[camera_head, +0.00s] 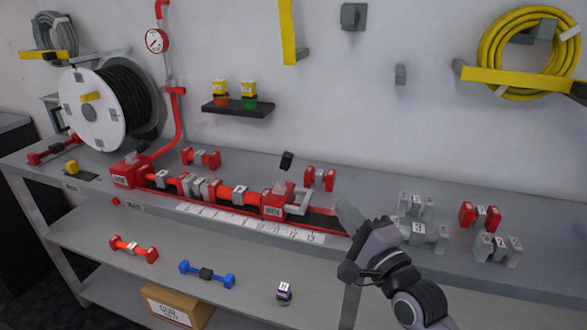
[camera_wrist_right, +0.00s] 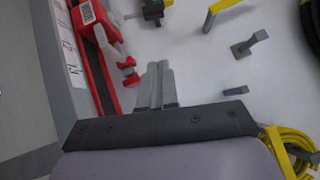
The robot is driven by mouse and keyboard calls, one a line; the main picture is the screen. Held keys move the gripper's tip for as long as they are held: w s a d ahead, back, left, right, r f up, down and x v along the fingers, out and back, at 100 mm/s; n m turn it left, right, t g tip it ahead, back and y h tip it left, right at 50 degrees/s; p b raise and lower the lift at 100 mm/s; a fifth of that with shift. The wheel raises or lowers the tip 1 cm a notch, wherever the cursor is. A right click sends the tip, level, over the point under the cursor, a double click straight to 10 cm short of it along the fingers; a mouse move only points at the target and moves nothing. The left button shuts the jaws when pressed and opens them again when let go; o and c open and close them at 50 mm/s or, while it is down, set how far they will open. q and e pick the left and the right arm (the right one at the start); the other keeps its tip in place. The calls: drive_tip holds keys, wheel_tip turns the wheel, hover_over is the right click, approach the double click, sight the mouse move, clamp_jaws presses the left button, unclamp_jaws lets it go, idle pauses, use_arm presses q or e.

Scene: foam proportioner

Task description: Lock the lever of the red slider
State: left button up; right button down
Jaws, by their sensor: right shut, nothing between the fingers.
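The red slider (camera_head: 276,205) sits on the rail of the bench, with a white label on its front. Its lever ends in a black knob (camera_head: 287,160) and stands up, tilted slightly, above the slider. A grey U-shaped handle (camera_head: 299,203) sticks out from its right side. In the right wrist view the red slider (camera_wrist_right: 86,18) is at the top left, partly cut off. My right gripper (camera_head: 347,214) is shut and empty, to the right of the slider and apart from it. Its closed fingers show in the wrist view (camera_wrist_right: 156,84). My left gripper is out of view.
Red and grey clamps lie on the rail (camera_head: 195,188) left of the slider. A red fitting (camera_head: 320,179) stands just behind it. Grey fittings (camera_head: 424,231) and red ones (camera_head: 480,215) stand to the right.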

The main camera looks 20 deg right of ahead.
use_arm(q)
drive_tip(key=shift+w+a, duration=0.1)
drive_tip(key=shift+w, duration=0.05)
use_arm(e)
drive_tip(key=shift+w+r, duration=0.1)
drive_tip(key=shift+r, duration=0.1)
approach(292, 159)
drive_tip(key=w+d, duration=0.3)
drive_tip(key=w, duration=0.1)
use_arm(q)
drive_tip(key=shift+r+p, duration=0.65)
use_arm(e)
drive_tip(key=shift+w+a+r, duration=0.2)
drive_tip(key=shift+w+a, duration=0.35)
drive_tip(key=shift+a, duration=0.35)
drive_tip(key=shift+w+a+r, duration=0.15)
drive_tip(key=shift+w+a, duration=0.4)
drive_tip(key=shift+a, duration=0.35)
drive_tip(key=shift+a+r, duration=0.15)
drive_tip(key=shift+r, duration=0.05)
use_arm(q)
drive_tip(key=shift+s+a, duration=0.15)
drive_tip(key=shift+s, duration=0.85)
use_arm(e)
drive_tip(key=shift+w, duration=0.15)
